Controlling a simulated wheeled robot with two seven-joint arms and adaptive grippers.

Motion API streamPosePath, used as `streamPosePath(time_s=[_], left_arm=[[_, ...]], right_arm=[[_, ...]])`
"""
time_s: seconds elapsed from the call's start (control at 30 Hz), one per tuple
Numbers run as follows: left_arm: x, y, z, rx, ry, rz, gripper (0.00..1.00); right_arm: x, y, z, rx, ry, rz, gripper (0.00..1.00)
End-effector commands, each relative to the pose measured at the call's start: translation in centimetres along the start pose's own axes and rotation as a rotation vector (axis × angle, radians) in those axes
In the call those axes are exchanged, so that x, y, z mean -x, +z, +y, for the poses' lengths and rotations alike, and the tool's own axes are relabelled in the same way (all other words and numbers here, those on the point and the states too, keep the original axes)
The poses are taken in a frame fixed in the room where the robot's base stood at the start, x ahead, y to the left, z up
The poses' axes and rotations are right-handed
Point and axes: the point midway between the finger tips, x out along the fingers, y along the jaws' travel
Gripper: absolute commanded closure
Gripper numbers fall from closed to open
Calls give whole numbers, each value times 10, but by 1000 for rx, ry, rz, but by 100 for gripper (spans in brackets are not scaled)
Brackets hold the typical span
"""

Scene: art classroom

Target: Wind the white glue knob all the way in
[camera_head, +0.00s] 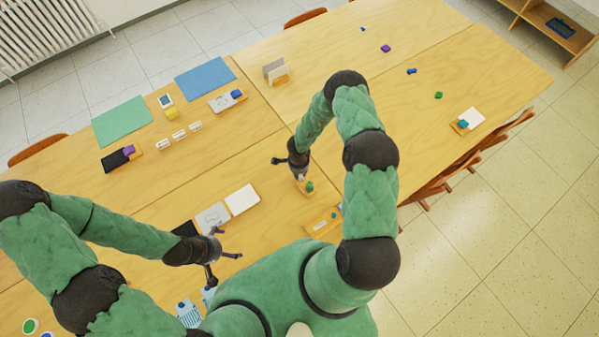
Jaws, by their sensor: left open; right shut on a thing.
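My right gripper (299,169) points down at the middle of the table, near its front edge. It is shut on a small whitish thing just under its fingers, which appears to be the white glue knob (301,178). The fingers hide much of it, and how far it is wound cannot be seen. A small green piece (310,186) on a wooden block (306,192) is right beside it. My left gripper (225,267) is open and empty at the table's front, lower left of the right one.
White (242,199) and grey (213,217) sheets lie between the grippers. A wooden tray (323,222) is near the front edge. Green (121,122) and blue (205,79) mats lie farther back. Small coloured pieces are scattered on the right table (490,70), which has much bare surface.

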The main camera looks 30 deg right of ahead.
Motion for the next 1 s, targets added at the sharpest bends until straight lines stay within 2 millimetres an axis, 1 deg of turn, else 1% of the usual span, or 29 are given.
streamPosePath(time_s=[0.07, 0.1, 0.17, 0.2, 0.5, 0.63, 0.77, 1.0], left_arm=[[0, 0, 0, 0, 0, 0, 0], [0, 0, 0, 0, 0, 0, 0], [0, 0, 0, 0, 0, 0, 0], [0, 0, 0, 0, 0, 0, 0], [0, 0, 0, 0, 0, 0, 0], [0, 0, 0, 0, 0, 0, 0], [0, 0, 0, 0, 0, 0, 0], [0, 0, 0, 0, 0, 0, 0]], right_arm=[[0, 0, 1, 0, 1, -1, 100], [0, 0, 1, 0, 1, -1, 70], [0, 0, 1, 0, 1, -1, 53], [0, 0, 1, 0, 1, -1, 50], [1, 0, 0, 0, 0, 0, 50], [9, 0, -1, 0, -1, 0, 50], [29, 0, -1, 1, -3, 1, 50], [77, 0, -1, -1, -2, 0, 50]])
